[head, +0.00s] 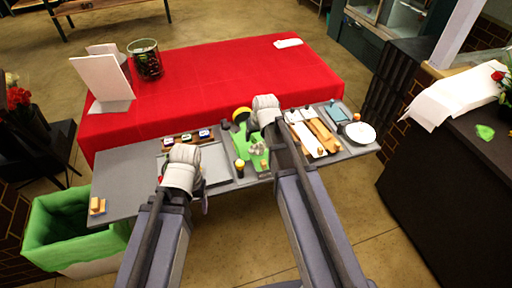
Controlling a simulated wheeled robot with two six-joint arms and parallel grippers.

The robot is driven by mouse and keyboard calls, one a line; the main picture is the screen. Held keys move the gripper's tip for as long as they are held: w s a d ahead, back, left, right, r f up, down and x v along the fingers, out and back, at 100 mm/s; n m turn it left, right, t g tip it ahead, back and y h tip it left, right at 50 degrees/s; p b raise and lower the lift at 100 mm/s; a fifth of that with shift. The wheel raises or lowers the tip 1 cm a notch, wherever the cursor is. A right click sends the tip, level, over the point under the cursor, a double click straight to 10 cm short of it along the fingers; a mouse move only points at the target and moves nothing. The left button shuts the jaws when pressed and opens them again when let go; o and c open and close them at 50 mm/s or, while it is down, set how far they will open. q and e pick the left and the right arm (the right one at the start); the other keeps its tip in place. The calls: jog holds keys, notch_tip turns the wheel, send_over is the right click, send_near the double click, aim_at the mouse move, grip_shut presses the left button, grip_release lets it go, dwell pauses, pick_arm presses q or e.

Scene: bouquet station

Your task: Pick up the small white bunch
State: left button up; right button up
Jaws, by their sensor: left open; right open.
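A small whitish bunch (257,148) lies on a green mat (244,158) near the middle of the grey table. It is small in the picture and its details are hard to make out. My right gripper (265,106) is open, above and just beyond the bunch, near the table's far edge; its fingertips are mostly hidden by its white wrist. My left gripper (184,158) is open over the left part of the table, well left of the bunch. Its own wrist hides its fingertips. Nothing shows held in either gripper.
Wooden boards (322,135) and a white bowl (360,133) are at right. A green-lined bin (75,225) stands at left. A red-covered table (225,80) lies behind.

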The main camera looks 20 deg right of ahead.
aim_at(254, 140)
jog(key=b+x, duration=0.3)
jog(key=x, duration=0.1)
jog(key=shift+w+f, duration=0.1)
jog(key=shift+f, duration=0.15)
jog(key=shift+r, duration=0.1)
grip_shut()
dwell(0.4)
